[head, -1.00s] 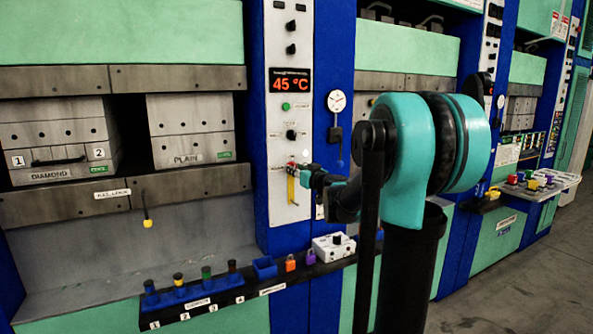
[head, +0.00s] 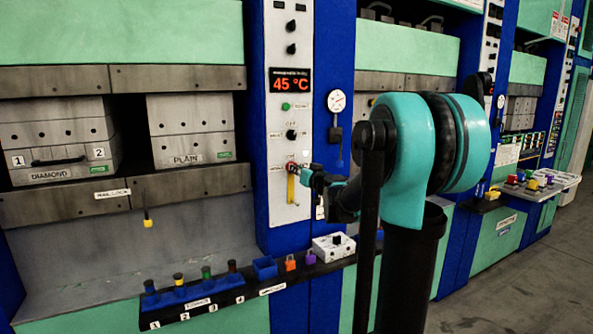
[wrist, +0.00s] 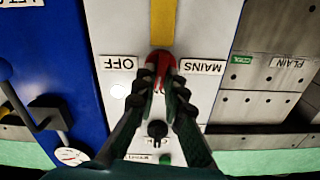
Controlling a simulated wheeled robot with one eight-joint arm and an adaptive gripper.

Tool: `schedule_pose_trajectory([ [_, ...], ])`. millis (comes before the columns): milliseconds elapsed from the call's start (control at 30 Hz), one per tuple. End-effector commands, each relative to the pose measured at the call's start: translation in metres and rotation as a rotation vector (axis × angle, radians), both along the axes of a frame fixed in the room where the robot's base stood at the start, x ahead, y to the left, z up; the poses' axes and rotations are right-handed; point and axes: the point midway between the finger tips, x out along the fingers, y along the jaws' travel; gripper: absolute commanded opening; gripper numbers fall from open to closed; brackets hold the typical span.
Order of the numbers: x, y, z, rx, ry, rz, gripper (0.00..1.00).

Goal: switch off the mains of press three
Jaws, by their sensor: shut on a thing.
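The mains switch has a red handle (head: 291,167) above a yellow strip (head: 291,188) on the white control panel, below the 45 °C display. In the wrist view, which shows the panel upside down, the red handle (wrist: 161,62) lies between the plates reading MAINS (wrist: 203,67) and OFF (wrist: 119,62). My gripper (wrist: 160,80) has its two dark fingers closed on the handle from either side. In the head view my gripper (head: 302,172) reaches the panel from the right. The fingers cover part of the handle. No press number is readable on this panel.
A black selector knob (head: 291,134) and a green button (head: 285,106) sit above the switch. A gauge (head: 337,101) hangs on the blue column to the right.

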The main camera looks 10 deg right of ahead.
Motion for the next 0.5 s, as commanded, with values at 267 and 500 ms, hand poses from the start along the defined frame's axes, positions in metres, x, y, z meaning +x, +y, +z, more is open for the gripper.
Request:
schedule_pose_trajectory([
  [267,0.0002,-0.0012,-0.0005,0.237,0.077,0.0,0.0],
  [500,0.0003,-0.002,-0.0011,0.455,0.148,0.0,0.0],
])
